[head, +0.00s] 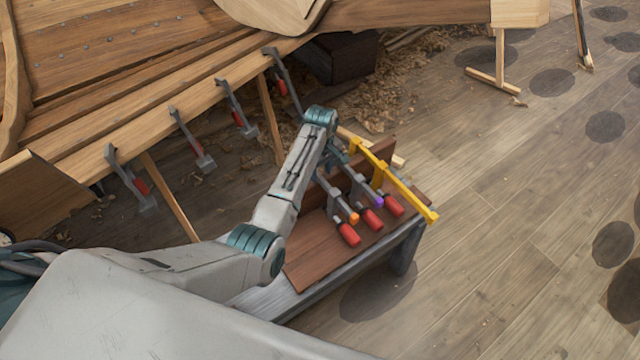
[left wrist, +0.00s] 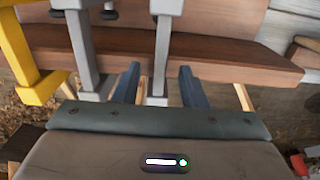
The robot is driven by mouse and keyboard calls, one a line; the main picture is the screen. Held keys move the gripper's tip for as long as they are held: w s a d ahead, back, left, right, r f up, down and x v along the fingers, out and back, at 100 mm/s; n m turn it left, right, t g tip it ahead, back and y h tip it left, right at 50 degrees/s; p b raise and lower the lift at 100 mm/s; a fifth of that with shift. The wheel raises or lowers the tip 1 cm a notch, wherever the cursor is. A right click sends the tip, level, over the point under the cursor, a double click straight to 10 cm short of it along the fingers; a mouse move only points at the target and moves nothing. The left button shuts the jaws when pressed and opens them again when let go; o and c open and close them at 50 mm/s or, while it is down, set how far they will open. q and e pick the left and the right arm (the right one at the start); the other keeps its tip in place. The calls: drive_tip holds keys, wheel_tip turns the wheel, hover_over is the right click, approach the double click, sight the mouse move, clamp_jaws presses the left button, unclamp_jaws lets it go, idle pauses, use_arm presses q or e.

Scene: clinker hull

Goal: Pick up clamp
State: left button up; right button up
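On a brown wooden board are a yellow clamp (head: 408,189), a grey clamp with a purple tip (head: 362,184) and a grey clamp with an orange tip (head: 334,194). Red handles hang at their near ends. My left gripper (head: 338,152) is at the far ends of the grey clamps, partly hidden by its own arm in the head view. In the left wrist view the left gripper (left wrist: 159,75) is open, with blue fingers on either side of a grey clamp bar (left wrist: 163,45). Contact cannot be told. My right gripper is not in view.
The brown board (head: 312,245) rests on a grey bench (head: 275,300). More clamps (head: 190,142) grip the wooden hull's plank edge at upper left. A small wooden stand (head: 497,75) is at upper right. Wood shavings litter the floor; the floor at right is mostly clear.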

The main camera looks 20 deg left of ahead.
sight(321, 178)
use_arm(q)
drive_tip(key=shift+f, duration=1.2)
drive_tip(key=shift+f, duration=0.15)
drive_tip(key=shift+s, duration=0.1)
clamp_jaws()
drive_tip(key=shift+f, duration=0.15)
idle(0.6)
